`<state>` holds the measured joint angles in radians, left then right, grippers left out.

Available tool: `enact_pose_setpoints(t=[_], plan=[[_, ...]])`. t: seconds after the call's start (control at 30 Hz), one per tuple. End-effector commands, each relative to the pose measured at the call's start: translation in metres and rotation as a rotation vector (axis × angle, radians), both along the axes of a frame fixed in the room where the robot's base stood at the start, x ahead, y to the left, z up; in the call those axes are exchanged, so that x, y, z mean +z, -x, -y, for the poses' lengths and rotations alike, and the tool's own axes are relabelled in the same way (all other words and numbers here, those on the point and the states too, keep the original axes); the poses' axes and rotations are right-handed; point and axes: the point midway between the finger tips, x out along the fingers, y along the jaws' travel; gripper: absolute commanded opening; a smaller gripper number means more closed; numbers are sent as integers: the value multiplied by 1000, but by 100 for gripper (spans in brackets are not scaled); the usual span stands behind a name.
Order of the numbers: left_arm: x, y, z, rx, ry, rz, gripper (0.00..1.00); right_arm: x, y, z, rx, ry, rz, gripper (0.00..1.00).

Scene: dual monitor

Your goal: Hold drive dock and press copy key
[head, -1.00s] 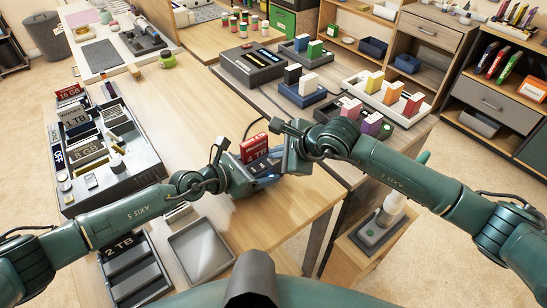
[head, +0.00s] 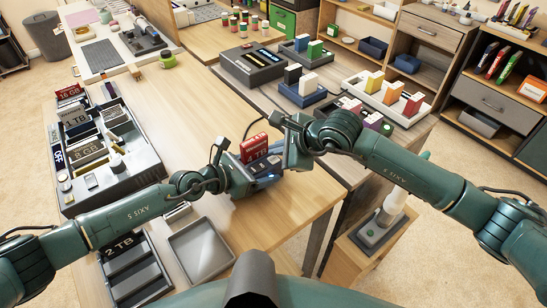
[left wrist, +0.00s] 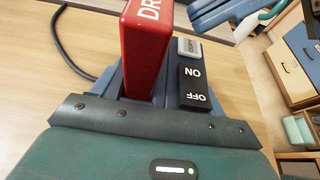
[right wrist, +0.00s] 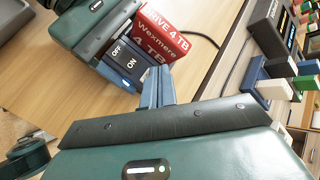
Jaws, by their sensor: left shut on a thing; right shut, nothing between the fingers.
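In the left wrist view, the grey copy key (left wrist: 189,47) sits beside the red drive (left wrist: 147,45), behind the black ON/OFF switch (left wrist: 195,85). My right gripper (head: 293,158) is shut and empty just right of the dock. Its blue fingertips (left wrist: 222,12) appear beyond the key; contact cannot be told.
A grey organizer (head: 135,160) with several drives stands at left. An empty grey tray (head: 200,250) and a black rack (head: 130,265) lie near me. Docks with coloured blocks stand at the back right. A cable (left wrist: 68,50) runs behind the dock. The middle of the table is clear.

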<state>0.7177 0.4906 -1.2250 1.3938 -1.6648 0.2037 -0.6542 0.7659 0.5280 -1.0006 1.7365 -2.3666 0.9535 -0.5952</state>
Motion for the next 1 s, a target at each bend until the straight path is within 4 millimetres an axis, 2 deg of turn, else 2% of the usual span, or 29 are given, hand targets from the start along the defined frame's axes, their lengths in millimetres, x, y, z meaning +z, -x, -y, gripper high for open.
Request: enact_pose_setpoints(t=[0.13, 0.6, 1.0], plan=[[0, 0, 0, 0, -1, -1, 36, 6, 0, 0, 1, -2, 2, 0], [0, 0, 0, 0, -1, -1, 36, 48, 0, 0, 0, -1, 1, 0], [0, 0, 0, 0, -1, -1, 36, 50, 0, 0, 0, -1, 1, 0]])
